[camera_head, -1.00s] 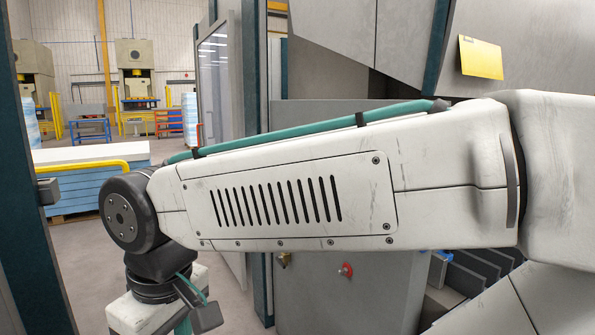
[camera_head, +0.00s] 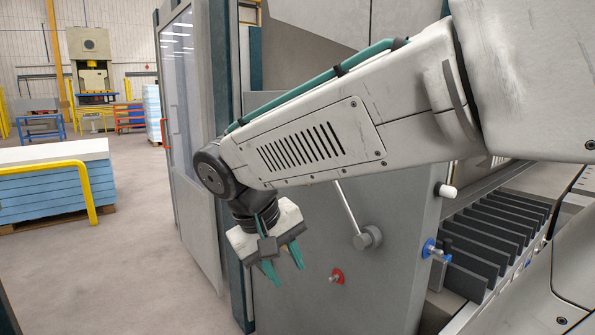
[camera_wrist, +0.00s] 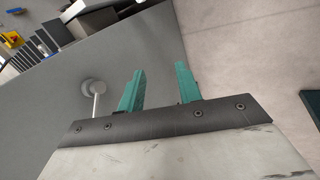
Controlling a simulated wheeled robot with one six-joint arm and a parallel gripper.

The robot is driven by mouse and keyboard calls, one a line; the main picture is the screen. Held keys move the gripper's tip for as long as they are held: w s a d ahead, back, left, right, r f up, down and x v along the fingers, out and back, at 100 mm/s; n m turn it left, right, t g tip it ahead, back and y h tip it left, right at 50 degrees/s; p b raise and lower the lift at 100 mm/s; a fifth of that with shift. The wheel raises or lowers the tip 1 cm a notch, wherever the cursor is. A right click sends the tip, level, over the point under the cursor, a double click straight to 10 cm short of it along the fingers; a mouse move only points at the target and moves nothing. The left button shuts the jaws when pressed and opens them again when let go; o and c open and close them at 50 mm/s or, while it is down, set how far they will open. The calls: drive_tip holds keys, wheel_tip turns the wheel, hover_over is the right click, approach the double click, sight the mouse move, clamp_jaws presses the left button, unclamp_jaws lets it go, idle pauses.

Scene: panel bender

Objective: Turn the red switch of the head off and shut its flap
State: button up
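A small red switch (camera_head: 337,275) sits low on the front of a grey cabinet (camera_head: 390,290) in the head view. It is a red disc with a small handle; its exact setting is too small to tell. I cannot make out a flap beside it. My gripper (camera_head: 284,264) hangs to the left of the red switch, tilted down, with its two teal fingers apart and empty. In the wrist view my gripper (camera_wrist: 160,68) shows the same open fingers, with nothing between them. I cannot make out the red switch in the wrist view.
A lever (camera_head: 368,238) sticks out of the cabinet above the red switch; its round base also shows in the wrist view (camera_wrist: 93,87). A blue switch (camera_head: 430,248) and a white knob (camera_head: 446,190) are to the right. Open floor (camera_head: 130,270) lies left.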

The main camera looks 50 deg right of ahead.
drive_tip(key=w+d+r+m+g+h, duration=0.2)
drive_tip(key=w+d+m+h, duration=0.35)
drive_tip(key=w+d, duration=0.6)
drive_tip(key=w+d+r+m+g+h, duration=0.2)
drive_tip(key=w+d+m+h, duration=0.4)
drive_tip(key=w+d, duration=0.5)
drive_tip(key=w+d+f+t+h, duration=0.25)
drive_tip(key=w+d+h, duration=0.35)
drive_tip(key=w, duration=0.3)
drive_tip(key=x, duration=0.6)
drive_tip(key=shift+d, duration=0.45)
drive_tip(key=shift+w+m+h, duration=0.1)
drive_tip(key=shift+m+h, duration=0.15)
